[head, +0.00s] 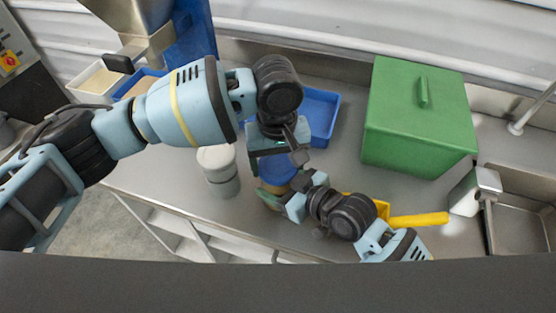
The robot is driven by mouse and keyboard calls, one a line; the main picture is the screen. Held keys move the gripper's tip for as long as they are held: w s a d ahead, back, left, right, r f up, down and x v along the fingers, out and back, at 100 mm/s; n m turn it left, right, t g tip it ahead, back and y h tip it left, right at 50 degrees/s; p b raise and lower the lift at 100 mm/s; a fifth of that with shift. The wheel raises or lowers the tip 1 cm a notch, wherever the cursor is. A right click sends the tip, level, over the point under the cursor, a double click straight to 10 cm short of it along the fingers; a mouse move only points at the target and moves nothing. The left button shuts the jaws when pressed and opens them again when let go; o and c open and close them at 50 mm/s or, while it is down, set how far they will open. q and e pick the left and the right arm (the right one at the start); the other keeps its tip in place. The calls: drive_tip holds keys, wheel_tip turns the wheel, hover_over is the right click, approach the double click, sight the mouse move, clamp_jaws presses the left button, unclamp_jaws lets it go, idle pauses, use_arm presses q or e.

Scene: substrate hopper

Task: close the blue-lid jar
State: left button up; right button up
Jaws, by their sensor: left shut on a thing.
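The blue lid (278,173) shows below my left gripper (277,153), which is shut on it. The jar (271,188) is mostly hidden under the lid, with only a brownish strip of its side showing. The lid is over the jar's top; I cannot tell whether it is seated or slightly above it. My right gripper (283,199) is low at the jar's front right side, with its fingers close to the jar. The fingertips are partly hidden, so I cannot tell whether they grip it.
A white-lidded jar (218,166) stands to the left. A blue tray (321,112) lies behind, and a green box (418,120) stands at the back right. A yellow scoop (418,220) lies right of my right gripper, near the sink (520,215). The counter's front left is clear.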

use_arm(q)
drive_tip(key=o, duration=1.1)
drive_tip(key=shift+r, duration=2.25)
drive_tip(key=shift+c, duration=0.5)
drive_tip(key=shift+r+n, duration=1.7)
drive_tip(key=shift+r, duration=0.05)
drive_tip(key=shift+f, duration=0.1)
